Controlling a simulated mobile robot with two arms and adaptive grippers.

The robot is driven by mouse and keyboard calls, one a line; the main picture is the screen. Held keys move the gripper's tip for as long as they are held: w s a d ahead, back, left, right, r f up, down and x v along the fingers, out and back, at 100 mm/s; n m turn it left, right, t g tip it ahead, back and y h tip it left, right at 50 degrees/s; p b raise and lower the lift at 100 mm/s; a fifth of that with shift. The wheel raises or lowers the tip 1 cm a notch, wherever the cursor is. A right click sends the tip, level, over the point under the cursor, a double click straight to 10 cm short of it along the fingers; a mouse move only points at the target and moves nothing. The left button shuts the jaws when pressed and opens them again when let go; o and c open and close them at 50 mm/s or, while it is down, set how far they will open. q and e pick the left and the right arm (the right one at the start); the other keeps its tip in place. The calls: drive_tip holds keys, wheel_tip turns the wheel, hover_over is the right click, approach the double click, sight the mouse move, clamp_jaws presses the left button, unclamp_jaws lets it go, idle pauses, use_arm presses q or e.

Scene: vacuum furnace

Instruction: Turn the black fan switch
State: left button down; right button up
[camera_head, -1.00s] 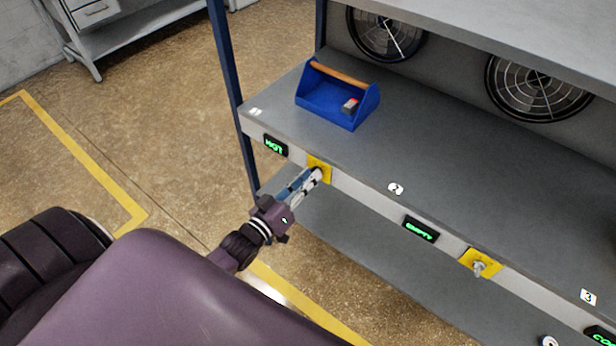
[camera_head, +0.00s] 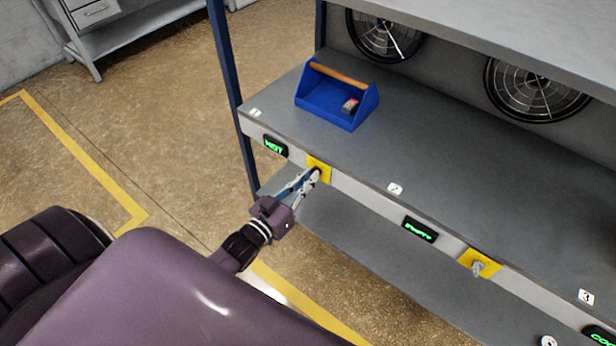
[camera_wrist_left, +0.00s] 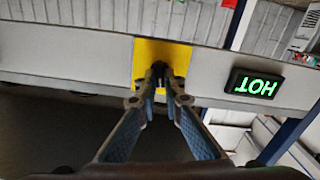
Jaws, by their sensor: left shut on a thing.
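The black fan switch (camera_wrist_left: 160,68) sits on a yellow plate (camera_wrist_left: 176,54) on the front edge of the shelf. The same yellow plate (camera_head: 320,165) shows in the head view, beside the HOT display (camera_head: 275,146). My left gripper (camera_head: 316,176) is at this plate with its fingertips closed around the switch. In the left wrist view the gripper (camera_wrist_left: 159,84) has its two fingers converging on the switch, whose lower part they hide. My right gripper is in neither view.
A blue tray with a wooden handle (camera_head: 338,96) stands on the shelf (camera_head: 420,140) above. A second yellow plate with a metal switch (camera_head: 479,267) is further right, beside another display (camera_head: 420,230). Two fans (camera_head: 385,35) are at the back. A blue post (camera_head: 231,90) stands left.

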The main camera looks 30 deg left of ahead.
use_arm(q)
drive_tip(key=shift+d+m, duration=0.15)
drive_tip(key=shift+m, duration=4.05)
drive_tip(key=c, duration=2.1)
unclamp_jaws()
drive_tip(key=s, duration=0.4)
drive_tip(key=s+a, duration=0.1)
drive_tip(key=s, duration=0.7)
drive_tip(key=shift+a, duration=0.3)
